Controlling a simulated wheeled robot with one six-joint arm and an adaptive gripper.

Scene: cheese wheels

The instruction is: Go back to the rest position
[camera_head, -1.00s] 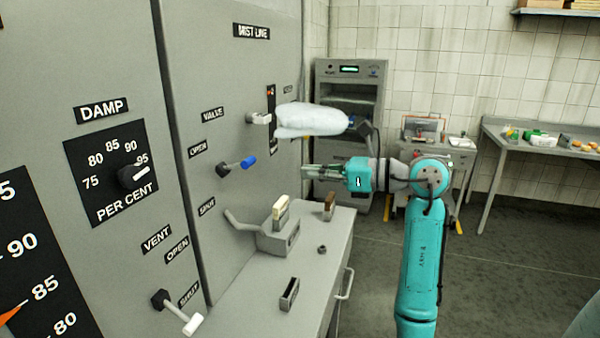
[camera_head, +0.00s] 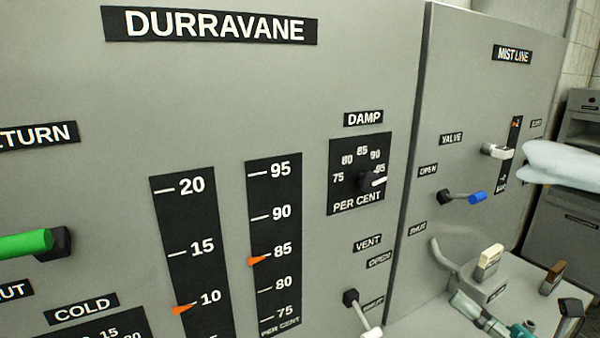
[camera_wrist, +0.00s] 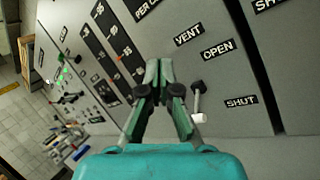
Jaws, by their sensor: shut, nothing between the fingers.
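My gripper (camera_wrist: 158,72) is shut and empty in the wrist view, its green fingers together in front of the grey panel (camera_wrist: 225,75). In the head view my gripper (camera_head: 475,312) shows at the lower right edge, partly cut off, over the grey ledge below the mist line panel. The white-ended vent lever (camera_wrist: 199,102) is just right of the fingers in the wrist view; I cannot tell how far apart they are. It also shows in the head view (camera_head: 371,332), pointing down toward its lower label.
The tall grey panel (camera_head: 230,90) fills most of the head view. It carries a damp dial (camera_head: 365,178), a green lever (camera_head: 25,243) and two scales with orange pointers. A blue lever (camera_head: 474,198) and white puffy shape (camera_head: 563,165) are at right.

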